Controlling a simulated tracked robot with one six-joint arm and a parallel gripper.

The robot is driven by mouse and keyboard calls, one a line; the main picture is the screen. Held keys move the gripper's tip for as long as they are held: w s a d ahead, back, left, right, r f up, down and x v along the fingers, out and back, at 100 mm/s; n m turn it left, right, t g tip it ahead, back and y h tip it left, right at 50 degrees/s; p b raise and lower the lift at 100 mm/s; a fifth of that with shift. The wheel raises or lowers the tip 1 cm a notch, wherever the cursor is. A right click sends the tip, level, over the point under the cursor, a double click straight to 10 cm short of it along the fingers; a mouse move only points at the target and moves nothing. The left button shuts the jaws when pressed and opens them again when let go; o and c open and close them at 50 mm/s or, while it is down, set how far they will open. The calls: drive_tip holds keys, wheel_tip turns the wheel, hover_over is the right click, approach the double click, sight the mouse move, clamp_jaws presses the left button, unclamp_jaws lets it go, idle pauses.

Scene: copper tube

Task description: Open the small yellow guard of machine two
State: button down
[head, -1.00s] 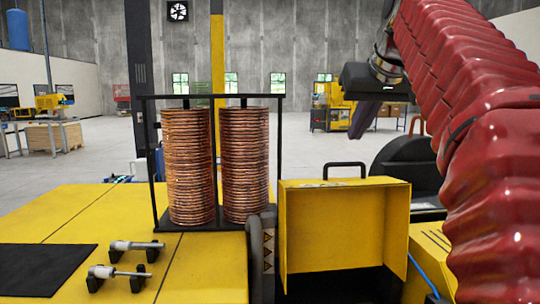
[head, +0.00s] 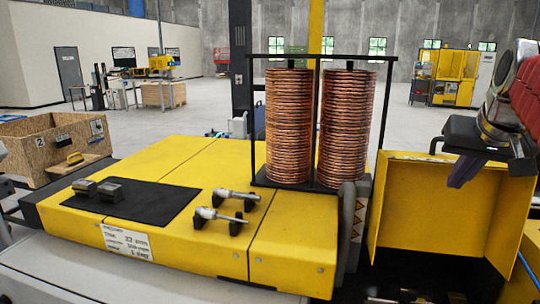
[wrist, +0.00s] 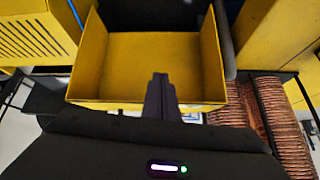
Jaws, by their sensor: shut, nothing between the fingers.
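The small yellow guard (head: 445,210) stands upright at the right of the head view, its hollow inner side and side wall facing me. In the wrist view, my closed fingers (wrist: 160,85) overlap the guard's open inside (wrist: 150,50). I cannot tell whether they touch it.
Two tall copper coils (head: 343,125) stand in a black frame left of the guard. The yellow machine top (head: 170,160) holds a black mat (head: 135,200) and two small metal tools (head: 225,205). A wooden crate (head: 60,150) stands at the left.

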drive_tip(key=s+a+f+n+y, duration=0.1)
drive_tip(key=s+a+f+n, duration=0.1)
drive_tip(key=s+a+f, duration=0.6)
drive_tip(key=s+a+f+n+g+y, duration=0.1)
drive_tip(key=s+a+f+n, duration=0.1)
drive_tip(key=s+a+f, duration=0.7)
drive_tip(key=a+f, duration=0.4)
drive_tip(key=f, duration=0.4)
drive_tip(key=shift+n, duration=0.4)
drive_tip(key=c, duration=2.5)
unclamp_jaws()
drive_tip(key=shift+a+f, duration=0.1)
